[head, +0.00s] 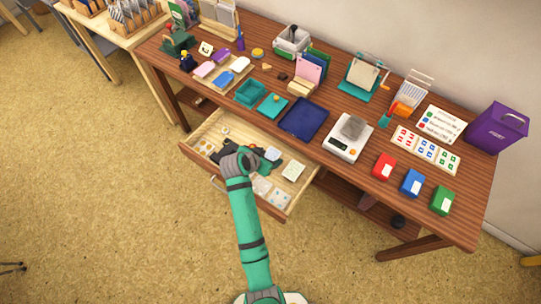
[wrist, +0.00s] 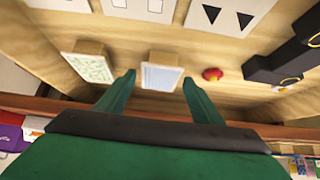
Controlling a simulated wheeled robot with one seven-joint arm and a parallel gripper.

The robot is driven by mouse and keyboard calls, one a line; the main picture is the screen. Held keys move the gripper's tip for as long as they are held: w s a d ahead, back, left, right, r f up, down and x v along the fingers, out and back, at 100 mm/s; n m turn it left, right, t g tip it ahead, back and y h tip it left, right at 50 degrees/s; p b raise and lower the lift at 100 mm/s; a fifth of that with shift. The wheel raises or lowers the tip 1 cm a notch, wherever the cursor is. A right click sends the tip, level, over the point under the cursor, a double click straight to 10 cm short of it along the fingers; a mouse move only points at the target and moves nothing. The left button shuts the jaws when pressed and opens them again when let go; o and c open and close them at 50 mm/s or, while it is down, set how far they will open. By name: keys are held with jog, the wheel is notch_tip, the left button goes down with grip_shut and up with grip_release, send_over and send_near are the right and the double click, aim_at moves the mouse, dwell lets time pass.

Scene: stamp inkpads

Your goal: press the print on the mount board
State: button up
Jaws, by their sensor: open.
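My gripper (wrist: 158,80) is open and empty, its two green fingers pointing down into the open drawer; in the head view the gripper (head: 258,162) is over the drawer's middle. A wooden block with a pale blue-white face (wrist: 160,73) lies between and beyond the fingertips. Beside it is a wooden block with a green-patterned face (wrist: 88,67), which also shows in the head view (head: 293,170). White cards with printed shapes, including a square card (wrist: 140,8) and a triangle card (wrist: 227,17), lie farther in. I cannot tell which piece is the print or the mount board.
The open drawer (head: 185,150) has raised wooden walls. A red round thing (wrist: 212,74) and a black object (wrist: 275,68) are right of the fingers. The tabletop above holds a navy mat (head: 304,119), a scale (head: 348,140) and red, blue and green boxes.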

jog(key=shift+c, duration=0.5)
jog(key=c, duration=0.6)
notch_tip(320, 180, up, 7)
jog(key=shift+d, duration=0.1)
